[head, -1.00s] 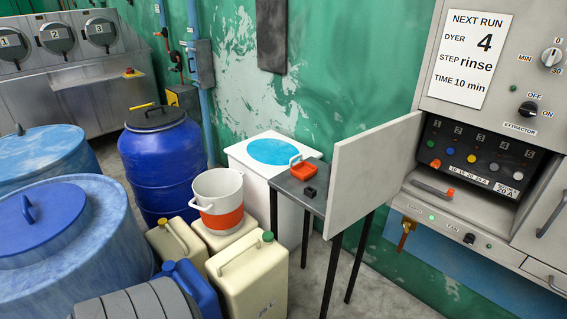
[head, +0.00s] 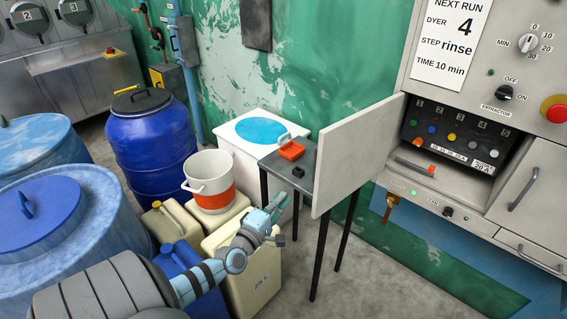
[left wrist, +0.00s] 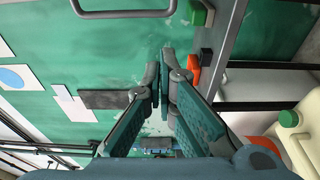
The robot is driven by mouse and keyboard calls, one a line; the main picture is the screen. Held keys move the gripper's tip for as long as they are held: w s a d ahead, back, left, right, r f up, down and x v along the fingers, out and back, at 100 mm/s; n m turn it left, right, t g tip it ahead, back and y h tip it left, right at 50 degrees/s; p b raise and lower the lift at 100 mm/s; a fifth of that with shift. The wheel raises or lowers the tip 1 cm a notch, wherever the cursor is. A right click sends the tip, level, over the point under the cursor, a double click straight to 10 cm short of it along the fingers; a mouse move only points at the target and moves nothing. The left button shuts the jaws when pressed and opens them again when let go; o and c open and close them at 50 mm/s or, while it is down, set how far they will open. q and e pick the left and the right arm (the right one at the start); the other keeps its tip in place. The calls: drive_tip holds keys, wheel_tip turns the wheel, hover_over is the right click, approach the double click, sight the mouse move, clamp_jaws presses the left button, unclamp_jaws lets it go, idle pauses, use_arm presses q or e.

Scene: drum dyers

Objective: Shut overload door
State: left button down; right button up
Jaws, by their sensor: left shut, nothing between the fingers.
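The overload door (head: 357,153) is a flat pale grey panel. It stands wide open, swung out to the left of the recess in the machine front. The open recess (head: 461,142) shows a black panel with coloured knobs and a 20 A label. My left gripper (head: 279,238) is in front of the small table, left of the door and apart from it in the picture. In the left wrist view its fingers (left wrist: 165,75) are together with nothing between them. My right gripper is in neither view.
A small grey table (head: 277,160) with a red-orange tool (head: 291,151) and a black block (head: 299,171) stands just left of the door. Cream canisters (head: 258,283), a white-and-orange bucket (head: 213,182) and blue drums (head: 152,135) crowd the left. Floor at lower right is clear.

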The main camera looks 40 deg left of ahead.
use_arm(q)
drive_tip(key=b+x, duration=0.3)
drive_tip(key=x, duration=0.5)
drive_tip(key=d+p, duration=0.1)
drive_tip(key=d, duration=0.1)
drive_tip(key=s+d+p, duration=0.1)
drive_tip(key=d, duration=0.1)
drive_tip(key=shift+d+f+p, duration=0.1)
drive_tip(key=shift+f+p, duration=0.05)
drive_tip(key=shift+p, duration=0.15)
